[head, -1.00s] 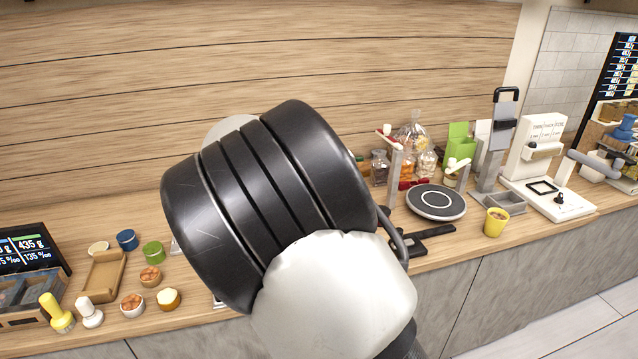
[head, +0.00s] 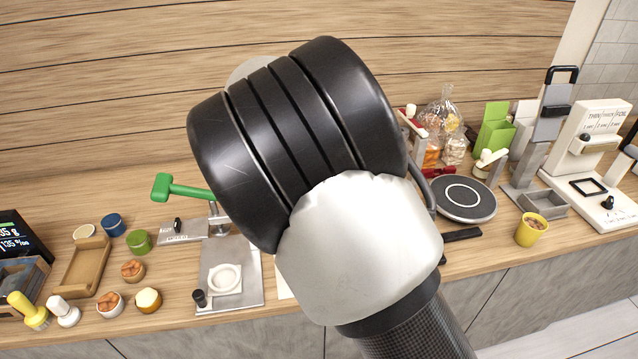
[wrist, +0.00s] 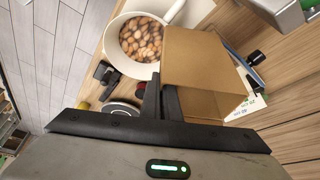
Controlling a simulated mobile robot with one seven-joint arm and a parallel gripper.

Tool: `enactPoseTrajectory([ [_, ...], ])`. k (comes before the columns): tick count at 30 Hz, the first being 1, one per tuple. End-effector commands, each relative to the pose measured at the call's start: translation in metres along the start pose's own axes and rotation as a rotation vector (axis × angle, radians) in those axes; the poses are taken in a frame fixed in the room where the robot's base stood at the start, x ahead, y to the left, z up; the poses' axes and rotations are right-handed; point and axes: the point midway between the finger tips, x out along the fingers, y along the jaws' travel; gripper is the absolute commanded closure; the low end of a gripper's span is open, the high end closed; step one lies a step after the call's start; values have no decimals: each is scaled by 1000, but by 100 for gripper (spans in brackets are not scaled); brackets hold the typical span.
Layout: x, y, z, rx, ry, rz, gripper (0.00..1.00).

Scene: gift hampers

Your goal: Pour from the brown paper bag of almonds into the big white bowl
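In the wrist view, the brown paper bag (wrist: 200,72) is at my gripper (wrist: 162,100), tilted, with a broad plain side towards the camera. My two dark fingers are close together at its near left edge and appear shut on it. The big white bowl (wrist: 109,44) lies beyond, to the left of the bag, with many brown almonds (wrist: 141,40) in it. The bag covers part of the bowl's right side. The bag's mouth is hidden, so I cannot tell whether almonds are falling. In the head view my arm hides the gripper, bag and bowl.
A green-handled press (head: 185,188) stands left of my arm on the wooden counter. Small bowls and a wooden tray (head: 84,268) are further left. A round black plate (head: 466,199), a yellow cup (head: 531,229) and a green bag (head: 494,130) stand to the right.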

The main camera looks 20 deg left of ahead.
Motion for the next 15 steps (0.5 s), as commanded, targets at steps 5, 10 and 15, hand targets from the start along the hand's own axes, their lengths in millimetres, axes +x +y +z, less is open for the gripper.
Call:
enactPoseTrajectory([
  [5, 10, 0, 4, 0, 0, 1, 100],
  [10, 14, 11, -2, 50, -65, -96, 100],
  [15, 20, 26, -10, 120, -166, -256, 100],
])
